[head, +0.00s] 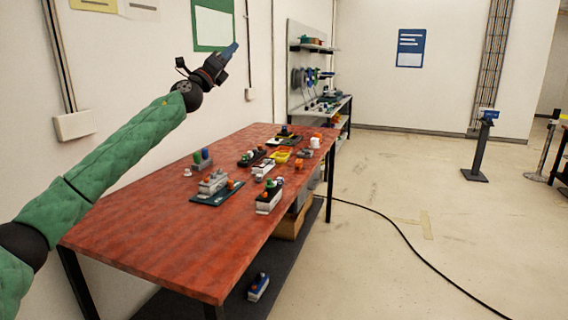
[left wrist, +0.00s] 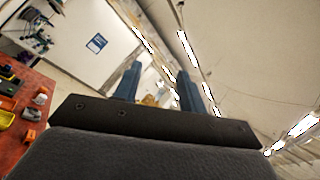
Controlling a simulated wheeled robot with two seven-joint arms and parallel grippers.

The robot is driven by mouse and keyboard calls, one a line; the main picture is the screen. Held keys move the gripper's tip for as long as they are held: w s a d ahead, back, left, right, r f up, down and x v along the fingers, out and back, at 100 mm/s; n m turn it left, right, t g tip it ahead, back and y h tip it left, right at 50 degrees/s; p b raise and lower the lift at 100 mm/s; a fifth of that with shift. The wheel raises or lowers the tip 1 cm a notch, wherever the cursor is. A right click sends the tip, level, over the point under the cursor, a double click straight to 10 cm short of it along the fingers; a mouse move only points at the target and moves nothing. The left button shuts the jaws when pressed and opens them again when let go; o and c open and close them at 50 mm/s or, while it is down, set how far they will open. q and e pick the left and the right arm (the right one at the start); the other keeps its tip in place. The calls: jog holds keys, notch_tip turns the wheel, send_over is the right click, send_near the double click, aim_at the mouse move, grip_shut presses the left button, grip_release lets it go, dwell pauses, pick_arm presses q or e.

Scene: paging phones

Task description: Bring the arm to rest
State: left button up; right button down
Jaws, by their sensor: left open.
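My left arm (head: 105,158), in a green sleeve, reaches up from the lower left in the head view. My left gripper (head: 232,48) is raised high above the back of the red table, in front of the wall. In the left wrist view its two blue fingers (left wrist: 157,80) stand apart with nothing between them, pointing toward the room and ceiling lights. The gripper is open and empty. My right gripper shows in neither view.
The red table (head: 130,240) carries several small devices, among them a grey one on a dark base (head: 212,183) and a white one (head: 268,200). A shelf unit stands behind. A black cable (head: 400,232) crosses the floor; a dark stand (head: 479,150) is at the right.

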pick_arm(q)
jog(key=s+f+n+t+y+p, duration=0.1)
jog(key=s+n+t+y, duration=0.5)
jog(key=n+y, duration=1.2)
jog(key=s+d+f+n+g+h+p, duration=0.15)
jog(key=s+f+n+g, duration=0.3)
jog(key=s+f, duration=0.8)
jog(key=s+f+n+g+h+p, duration=0.2)
jog(key=s+f+n+g, duration=0.35)
jog(key=f, duration=1.25)
jog(key=s+d+f+n+g+h+p, duration=0.1)
jog(key=s+f+n+g+h, duration=0.15)
jog(key=s+f+g, duration=0.75)
jog(key=s+f+n+g+p, duration=0.1)
jog(key=s+f+g+p, duration=0.1)
jog(key=s+f, duration=1.3)
jog(key=s+f+n+g+p, duration=0.2)
jog(key=s+f, duration=1.3)
jog(key=s, duration=0.5)
jog(key=shift+s+f, duration=0.4)
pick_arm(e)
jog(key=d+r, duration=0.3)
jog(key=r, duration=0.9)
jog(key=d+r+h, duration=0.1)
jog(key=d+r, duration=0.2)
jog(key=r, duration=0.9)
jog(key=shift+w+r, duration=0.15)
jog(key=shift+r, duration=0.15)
